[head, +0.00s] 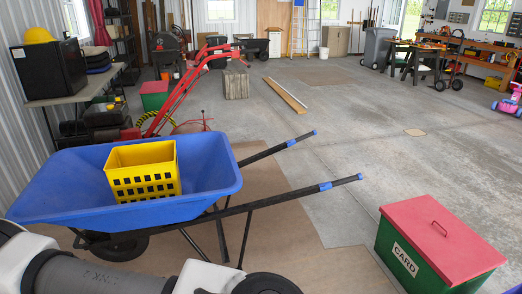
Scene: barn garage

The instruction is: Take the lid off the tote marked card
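The tote marked CARD (411,264) stands on the floor at the lower right of the head view. It is a green box with a white label reading CARD on its left-hand face. Its red lid (455,250) lies flat on top and covers the opening. The inside of the tote is hidden. Parts of my own arm show along the bottom left edge, but neither of my grippers is in view.
A blue wheelbarrow (75,178) holding a yellow crate (142,156) stands at left, its handles pointing toward the middle. Another green box with a red lid (154,87) stands farther back. The concrete floor (345,165) between wheelbarrow and CARD tote is mostly clear.

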